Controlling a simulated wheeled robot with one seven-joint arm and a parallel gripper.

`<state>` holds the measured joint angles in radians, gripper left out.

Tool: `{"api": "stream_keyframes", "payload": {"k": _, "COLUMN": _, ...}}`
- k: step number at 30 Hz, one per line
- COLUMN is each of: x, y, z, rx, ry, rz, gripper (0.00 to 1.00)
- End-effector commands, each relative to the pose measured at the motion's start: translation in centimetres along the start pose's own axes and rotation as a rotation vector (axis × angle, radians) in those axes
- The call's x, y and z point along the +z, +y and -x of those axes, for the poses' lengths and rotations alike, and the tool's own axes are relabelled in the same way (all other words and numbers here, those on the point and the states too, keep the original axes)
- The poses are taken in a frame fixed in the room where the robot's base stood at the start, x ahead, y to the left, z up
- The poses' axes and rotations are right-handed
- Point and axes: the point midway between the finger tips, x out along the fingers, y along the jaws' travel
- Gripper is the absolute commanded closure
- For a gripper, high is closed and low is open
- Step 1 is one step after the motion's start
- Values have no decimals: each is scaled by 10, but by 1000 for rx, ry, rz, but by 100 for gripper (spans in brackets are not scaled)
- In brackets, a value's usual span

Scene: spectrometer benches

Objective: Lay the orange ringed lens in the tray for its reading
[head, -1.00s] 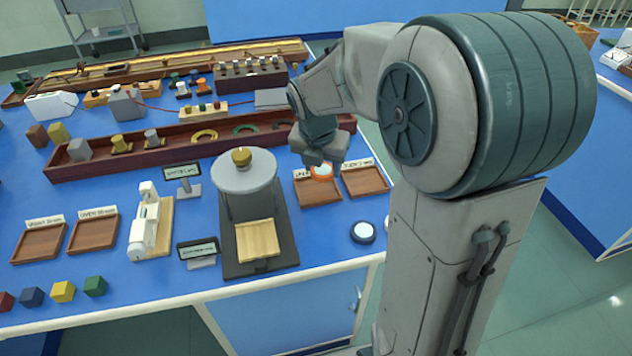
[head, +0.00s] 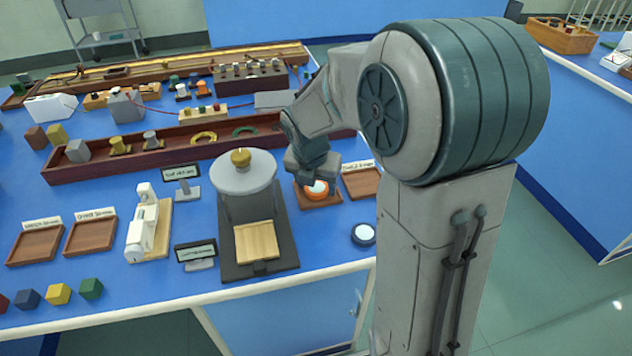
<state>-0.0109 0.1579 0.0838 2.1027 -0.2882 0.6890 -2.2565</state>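The orange ringed lens (head: 316,189), a pale disc with an orange rim, is at the fingertips of my gripper (head: 313,175). My gripper points down over a small brown wooden tray (head: 324,204) right of the round-topped stand. The lens appears inside the tray's outline. I cannot tell whether it touches the tray floor. The fingers are small and partly hidden by the wrist, but the lens has moved with them, so they look shut on it. The tray's label is hidden behind my gripper.
A second brown tray (head: 362,184) lies just right, partly behind my arm. A dark-ringed lens (head: 363,233) lies in front. The stand with a round grey plate (head: 243,175) is close on the left. Two more trays (head: 36,246) (head: 91,236) lie far left. A long dark-red rack (head: 180,142) runs behind.

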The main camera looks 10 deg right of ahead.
Motion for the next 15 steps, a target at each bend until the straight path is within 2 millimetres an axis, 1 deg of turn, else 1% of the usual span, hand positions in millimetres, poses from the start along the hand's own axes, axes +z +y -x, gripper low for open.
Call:
{"api": "stream_keyframes", "payload": {"k": 5, "x": 0, "y": 0, "z": 0, "rx": 0, "ry": 0, "rz": 0, "gripper": 42}}
{"api": "stream_keyframes", "payload": {"k": 8, "x": 1, "y": 0, "z": 4, "rx": 0, "ry": -1, "rz": 0, "gripper": 42}}
{"api": "stream_keyframes", "payload": {"k": 11, "x": 2, "y": 0, "z": 17, "rx": 2, "ry": -3, "rz": 0, "gripper": 42}}
{"api": "stream_keyframes", "payload": {"k": 15, "x": 2, "y": 0, "z": 46, "rx": 3, "ry": -4, "rz": -1, "gripper": 42}}
